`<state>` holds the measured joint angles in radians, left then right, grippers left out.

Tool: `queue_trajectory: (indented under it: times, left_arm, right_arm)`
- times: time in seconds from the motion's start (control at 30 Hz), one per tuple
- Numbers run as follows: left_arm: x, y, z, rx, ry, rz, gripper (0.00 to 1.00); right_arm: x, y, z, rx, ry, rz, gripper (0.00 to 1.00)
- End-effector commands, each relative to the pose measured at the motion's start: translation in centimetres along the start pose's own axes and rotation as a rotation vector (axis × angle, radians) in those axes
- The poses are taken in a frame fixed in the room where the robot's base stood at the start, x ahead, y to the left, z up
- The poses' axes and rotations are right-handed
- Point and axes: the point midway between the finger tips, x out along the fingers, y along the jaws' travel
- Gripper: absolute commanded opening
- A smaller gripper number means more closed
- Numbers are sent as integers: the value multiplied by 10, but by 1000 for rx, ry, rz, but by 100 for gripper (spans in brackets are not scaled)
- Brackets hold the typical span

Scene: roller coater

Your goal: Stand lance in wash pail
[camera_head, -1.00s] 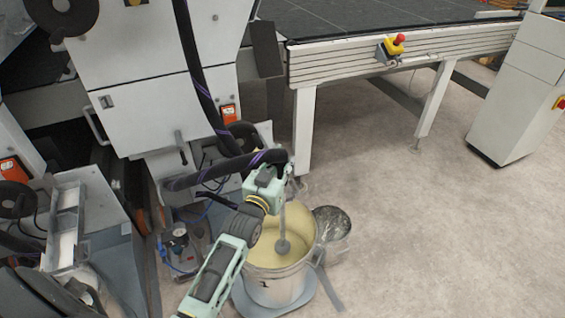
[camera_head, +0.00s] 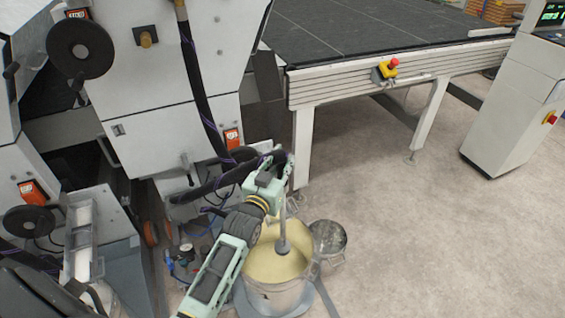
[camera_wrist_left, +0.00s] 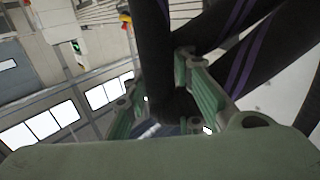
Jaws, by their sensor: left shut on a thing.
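My left gripper (camera_head: 274,170) is shut on the lance (camera_head: 283,215), near its upper end. The lance is a thin grey tube, close to upright, with a dark round foot over the yellowish liquid inside a large bucket (camera_head: 275,300). The foot shows whole; I cannot tell whether it touches the liquid. A smaller metal pail (camera_head: 328,240), which looks like the wash pail, stands just right of the bucket with grey, shiny contents. In the left wrist view, the gripper's green fingers (camera_wrist_left: 160,110) surround a dark hose end; the lance is mostly hidden. My right gripper is not in view.
A black hose with purple stripes (camera_head: 200,100) runs from the lance up along the white machine (camera_head: 165,120). A long dark table (camera_head: 370,30) with white legs stands behind. A control cabinet (camera_head: 510,105) is at right. The floor (camera_head: 430,240) right of the pail is clear.

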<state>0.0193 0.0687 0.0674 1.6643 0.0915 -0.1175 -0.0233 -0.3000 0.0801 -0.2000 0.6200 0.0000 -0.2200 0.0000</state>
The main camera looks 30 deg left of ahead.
Motion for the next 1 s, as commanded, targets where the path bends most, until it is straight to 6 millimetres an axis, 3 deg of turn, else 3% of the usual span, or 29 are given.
queue_trajectory:
  times: [0.03, 0.4, 0.87, 1.0]
  left_arm:
    - [0, 0, -15, 0, 6, 0, 0]
    - [0, 0, -54, 1, 5, 0, 0]
    - [-1, 0, -56, 1, 5, 1, 0]
    - [-10, 6, -53, 3, 4, 8, 0]
  right_arm:
    - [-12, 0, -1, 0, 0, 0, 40]
    - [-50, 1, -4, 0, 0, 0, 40]
    - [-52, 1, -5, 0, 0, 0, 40]
    - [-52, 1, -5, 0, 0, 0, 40]
